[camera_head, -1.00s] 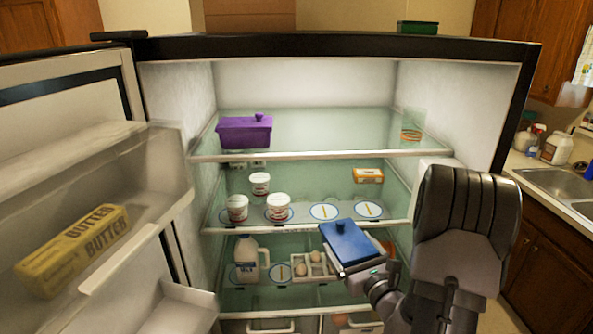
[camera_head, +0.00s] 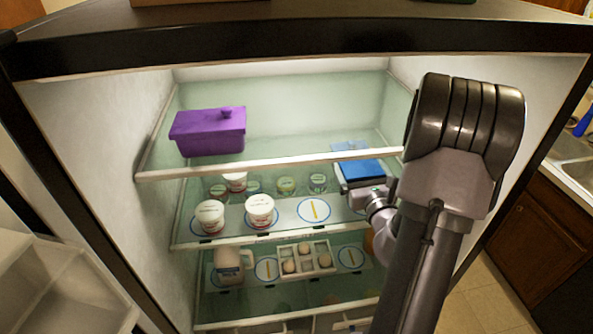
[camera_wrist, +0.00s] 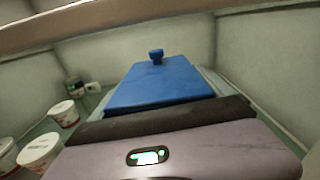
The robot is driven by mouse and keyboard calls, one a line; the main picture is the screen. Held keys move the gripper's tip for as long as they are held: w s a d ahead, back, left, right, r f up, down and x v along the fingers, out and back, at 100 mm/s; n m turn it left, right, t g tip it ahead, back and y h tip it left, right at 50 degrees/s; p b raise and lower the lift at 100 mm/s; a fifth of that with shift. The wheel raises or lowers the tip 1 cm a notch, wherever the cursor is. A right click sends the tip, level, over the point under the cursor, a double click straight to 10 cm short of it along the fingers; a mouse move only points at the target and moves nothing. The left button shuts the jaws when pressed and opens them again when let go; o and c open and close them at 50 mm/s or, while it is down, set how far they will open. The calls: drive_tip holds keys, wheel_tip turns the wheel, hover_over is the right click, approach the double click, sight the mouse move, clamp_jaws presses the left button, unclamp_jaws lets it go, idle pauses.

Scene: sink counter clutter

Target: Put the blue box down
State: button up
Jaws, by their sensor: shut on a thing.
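The blue box (camera_head: 362,169) has a flat lid with a small knob. It is inside the fridge at the right, beneath the top shelf, and its far part shows through that shelf's glass. The wrist view shows its blue lid (camera_wrist: 155,85) straight ahead, roughly level. My gripper (camera_head: 374,192) is shut on the near side of the box; its dark jaw (camera_wrist: 165,120) crosses the wrist view. The middle shelf (camera_head: 285,210) is below the box. I cannot tell whether the box touches it, as the underside is hidden.
White tubs (camera_head: 260,211) stand on the middle shelf, left of the box. A purple box (camera_head: 208,131) sits on the top shelf (camera_head: 270,163), whose front edge is close above my gripper. The fridge's right wall is near.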

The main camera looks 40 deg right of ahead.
drive_tip(key=f, duration=0.3)
drive_tip(key=f+b, duration=0.1)
drive_tip(key=f, duration=0.2)
drive_tip(key=f+b, duration=0.1)
drive_tip(key=f, duration=0.2)
drive_tip(key=shift+s+a+f, duration=0.15)
drive_tip(key=shift+s+f, duration=0.15)
drive_tip(key=shift+f, duration=0.1)
drive_tip(key=shift+f, duration=0.15)
drive_tip(key=o, duration=1.3)
drive_tip(key=shift+c, duration=0.2)
